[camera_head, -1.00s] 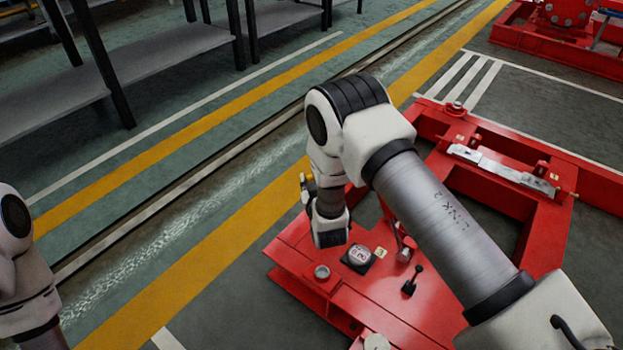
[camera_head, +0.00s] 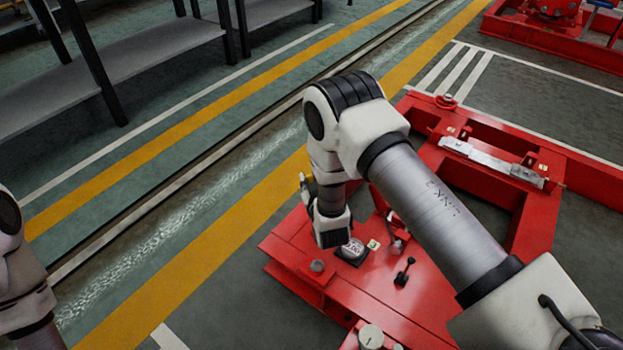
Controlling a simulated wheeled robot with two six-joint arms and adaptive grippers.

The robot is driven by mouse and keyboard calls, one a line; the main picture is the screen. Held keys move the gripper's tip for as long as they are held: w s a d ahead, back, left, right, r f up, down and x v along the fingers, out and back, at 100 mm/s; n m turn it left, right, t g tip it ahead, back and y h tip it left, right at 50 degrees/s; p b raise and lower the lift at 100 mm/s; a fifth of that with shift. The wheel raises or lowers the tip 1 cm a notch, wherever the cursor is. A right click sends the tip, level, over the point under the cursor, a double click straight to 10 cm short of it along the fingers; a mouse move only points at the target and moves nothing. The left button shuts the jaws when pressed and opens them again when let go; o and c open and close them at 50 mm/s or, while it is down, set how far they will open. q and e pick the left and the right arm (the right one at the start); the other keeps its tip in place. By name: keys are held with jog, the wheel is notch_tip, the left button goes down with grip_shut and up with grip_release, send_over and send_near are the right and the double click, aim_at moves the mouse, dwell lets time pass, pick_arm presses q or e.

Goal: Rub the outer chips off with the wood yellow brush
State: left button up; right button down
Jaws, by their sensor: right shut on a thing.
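My right gripper (camera_head: 332,236) hangs at the end of the bent white and grey right arm, over the left part of the red pumpset base (camera_head: 395,312). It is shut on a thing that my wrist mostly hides. I cannot make out the wood yellow brush or its bristles. No chips can be told apart on the red base at this size. My left arm shows only in part at the left edge, and its gripper is out of view.
A grey metal bar (camera_head: 490,160) lies on the base's far part. Grey tables (camera_head: 150,45) stand at the upper left. The striped floor between is clear.

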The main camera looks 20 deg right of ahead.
jog(key=shift+w+a+p, duration=0.3)
jog(key=shift+w+p, duration=0.15)
jog(key=shift+p, duration=0.1)
jog(key=shift+s+d+r+p, duration=0.1)
jog(key=shift+s+d+p, duration=0.05)
jog(key=shift+s+p, duration=0.15)
jog(key=shift+s+d+p, duration=0.35)
jog(key=shift+s+d, duration=0.05)
jog(key=shift+s, duration=0.2)
dwell(0.4)
